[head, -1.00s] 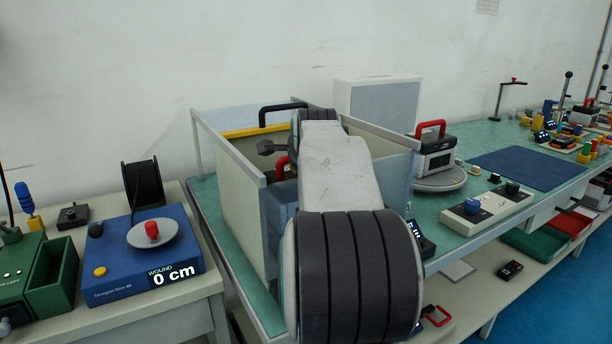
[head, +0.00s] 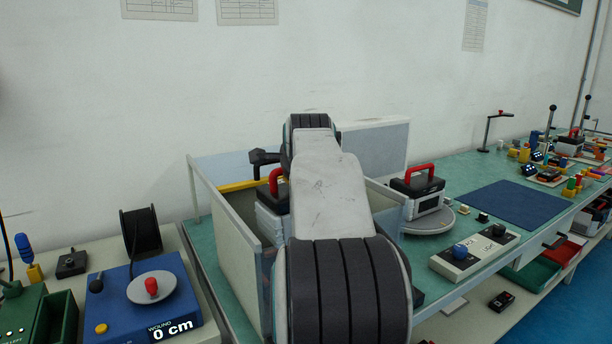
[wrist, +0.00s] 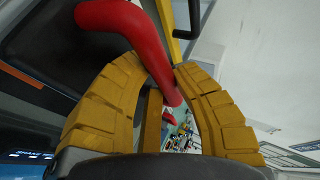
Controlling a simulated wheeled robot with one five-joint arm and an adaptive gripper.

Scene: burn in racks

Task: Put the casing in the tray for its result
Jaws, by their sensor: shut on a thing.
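In the head view a grey casing with a black top and red handle (head: 274,186) is at the left of my arm, inside the open-topped bay (head: 222,205). My arm hides part of it. In the wrist view my gripper's yellow fingers (wrist: 158,68) are shut on the red handle (wrist: 125,22). A second casing with a red handle (head: 424,203) stands on a round grey turntable (head: 432,224) right of the bay. A green tray (head: 531,274) and a red tray (head: 562,251) lie on the lower shelf at the right.
A blue winding device reading 0 cm (head: 190,305) stands at the left. The bay walls stand close around the held casing.

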